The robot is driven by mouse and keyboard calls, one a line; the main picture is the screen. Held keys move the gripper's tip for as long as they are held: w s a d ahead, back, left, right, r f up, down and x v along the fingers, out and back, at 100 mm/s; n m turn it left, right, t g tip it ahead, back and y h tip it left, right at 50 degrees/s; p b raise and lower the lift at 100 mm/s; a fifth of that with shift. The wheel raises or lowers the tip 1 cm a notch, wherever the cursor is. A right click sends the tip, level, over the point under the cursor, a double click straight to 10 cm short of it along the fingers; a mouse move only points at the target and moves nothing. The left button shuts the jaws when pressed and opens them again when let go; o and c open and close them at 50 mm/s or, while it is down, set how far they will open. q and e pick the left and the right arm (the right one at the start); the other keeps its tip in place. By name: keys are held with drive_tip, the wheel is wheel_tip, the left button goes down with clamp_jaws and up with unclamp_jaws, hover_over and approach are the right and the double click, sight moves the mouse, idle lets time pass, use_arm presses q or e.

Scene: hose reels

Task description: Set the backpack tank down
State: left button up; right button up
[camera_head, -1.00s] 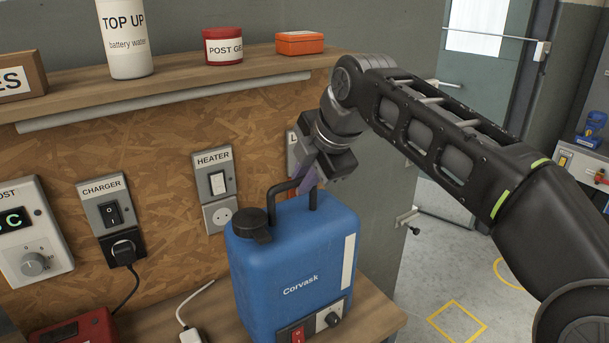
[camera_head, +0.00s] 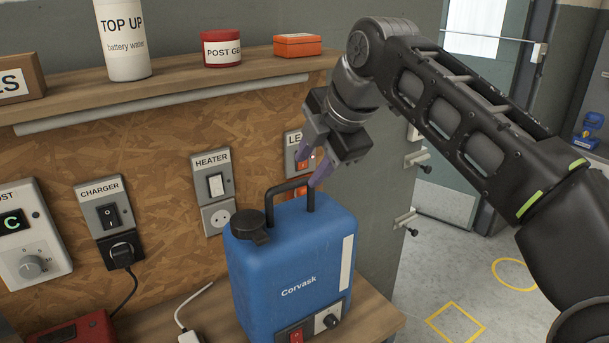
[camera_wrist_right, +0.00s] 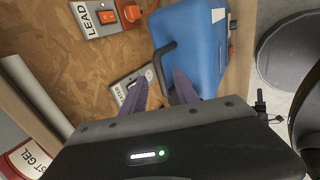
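The blue backpack tank (camera_head: 290,265), marked Corvask, stands upright on the wooden bench (camera_head: 375,318) against the chipboard wall. It has a black cap, a black carrying handle (camera_head: 290,190) on top, and a red switch and a knob low on its front. My left gripper is not in view.
A shelf (camera_head: 170,92) above holds a white bottle (camera_head: 123,38), a red tin (camera_head: 221,48) and an orange box (camera_head: 298,45). Heater (camera_head: 213,185) and charger (camera_head: 108,210) switches are on the wall. A white cable (camera_head: 190,315) and a red case (camera_head: 75,332) lie left of the tank.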

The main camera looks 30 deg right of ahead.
drive_tip(key=p+v, duration=0.2)
drive_tip(key=v, duration=0.4)
drive_tip(key=shift+s+r+p, duration=0.15)
drive_tip(key=shift+r+p, duration=0.05)
drive_tip(key=shift+p, duration=0.2)
idle(1.2)
